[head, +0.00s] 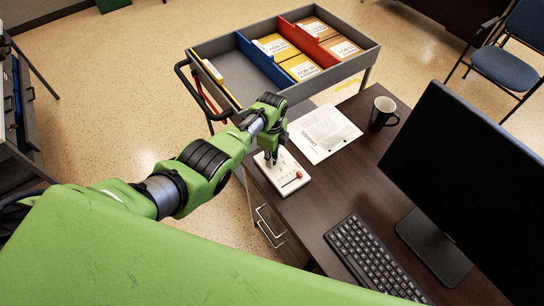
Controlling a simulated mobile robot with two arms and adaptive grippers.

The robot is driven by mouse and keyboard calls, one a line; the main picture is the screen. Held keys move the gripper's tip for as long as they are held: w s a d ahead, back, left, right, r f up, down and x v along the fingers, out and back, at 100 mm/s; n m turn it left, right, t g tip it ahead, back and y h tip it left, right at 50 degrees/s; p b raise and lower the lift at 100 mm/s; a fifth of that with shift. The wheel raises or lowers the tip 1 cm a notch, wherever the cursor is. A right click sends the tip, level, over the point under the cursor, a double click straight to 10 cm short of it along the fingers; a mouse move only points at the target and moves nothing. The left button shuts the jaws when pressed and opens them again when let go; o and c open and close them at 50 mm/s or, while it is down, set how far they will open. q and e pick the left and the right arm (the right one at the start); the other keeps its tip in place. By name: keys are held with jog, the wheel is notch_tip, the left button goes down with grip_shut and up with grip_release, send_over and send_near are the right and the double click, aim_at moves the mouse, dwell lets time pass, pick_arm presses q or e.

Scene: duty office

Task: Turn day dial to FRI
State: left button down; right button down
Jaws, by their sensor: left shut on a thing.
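A small white panel (293,184) lies on the near left part of the dark desk, with a red part and small marks on its face. My left gripper (271,160) comes down from above onto the far left part of this panel. It is shut on the day dial, which is mostly hidden by the fingers. The dial's lettering, including FRI, is too small or covered to read. My right gripper is not in view.
A printed sheet (323,134) and a dark mug (382,114) are behind the panel on the desk (330,190). A keyboard (372,257) and monitor (460,170) stand to the right. A grey cart (225,52) with folders and coloured dividers adjoins the desk's far side.

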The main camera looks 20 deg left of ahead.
pick_arm(q)
jog(key=shift+m, duration=0.6)
jog(key=c, duration=1.8)
grip_release()
jog(key=shift+r, duration=0.1)
jog(key=shift+w+r, duration=0.1)
jog(key=shift+r, duration=0.5)
notch_tip(320, 180, up, 11)
jog(key=shift+f, duration=0.2)
jog(key=shift+f, duration=0.1)
